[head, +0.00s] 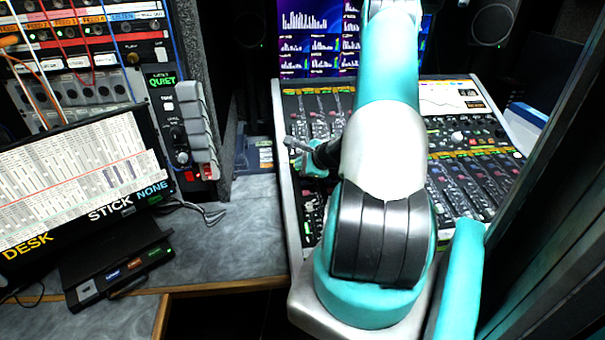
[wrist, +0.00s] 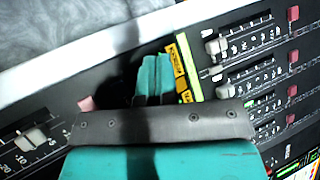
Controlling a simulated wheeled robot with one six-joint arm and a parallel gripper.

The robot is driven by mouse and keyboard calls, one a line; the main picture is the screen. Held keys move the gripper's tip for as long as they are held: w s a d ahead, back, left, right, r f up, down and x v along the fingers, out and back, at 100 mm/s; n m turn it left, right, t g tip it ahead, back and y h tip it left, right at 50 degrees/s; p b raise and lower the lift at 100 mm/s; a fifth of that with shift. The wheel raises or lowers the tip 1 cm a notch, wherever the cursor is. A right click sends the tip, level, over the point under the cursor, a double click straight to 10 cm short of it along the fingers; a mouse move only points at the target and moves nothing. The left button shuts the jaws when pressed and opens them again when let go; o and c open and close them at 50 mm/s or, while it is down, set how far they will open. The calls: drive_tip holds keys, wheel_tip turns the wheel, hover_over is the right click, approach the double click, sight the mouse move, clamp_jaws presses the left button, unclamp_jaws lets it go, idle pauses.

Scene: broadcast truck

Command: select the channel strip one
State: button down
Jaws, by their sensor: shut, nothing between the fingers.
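The mixing desk (head: 284,200) stands in the middle of the head view, with rows of channel strips on both sides of my arm. In the wrist view, my gripper (wrist: 155,80) has its teal fingers together and empty. They are over the desk beside a yellow label strip (wrist: 184,68); I cannot tell whether they touch it. Fader strips (wrist: 245,40) with red buttons (wrist: 293,13) lie to the right. Another fader (wrist: 32,140) is at left, and a pink button (wrist: 87,103) shows left of the fingers. Channel strip one cannot be identified; the labels are unreadable. My arm hides much of the desk.
A tilted screen (head: 80,175) and a small dark box (head: 118,268) stand on the grey worktop (head: 235,235) at left. A patch rack (head: 85,50) is behind them. A meter screen (head: 318,40) is behind the desk. A dark frame (head: 555,190) stands close at right.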

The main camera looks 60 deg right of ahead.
sight(302, 180)
drive_tip(key=shift+f, duration=0.1)
idle(0.4)
drive_tip(key=shift+f, duration=0.35)
drive_tip(key=shift+d+f+b, duration=0.1)
drive_tip(key=shift+f+b, duration=0.3)
drive_tip(key=shift+b, duration=0.15)
idle(0.4)
drive_tip(key=shift+r, duration=0.15)
drive_tip(key=shift+r+p, duration=0.7)
drive_tip(key=shift+p, duration=0.05)
drive_tip(key=r+p, duration=0.2)
drive_tip(key=r, duration=0.1)
drive_tip(key=r+p, duration=0.2)
drive_tip(key=shift+s+a, duration=0.25)
drive_tip(key=shift+a, duration=0.15)
drive_tip(key=shift+w, duration=0.1)
idle(0.6)
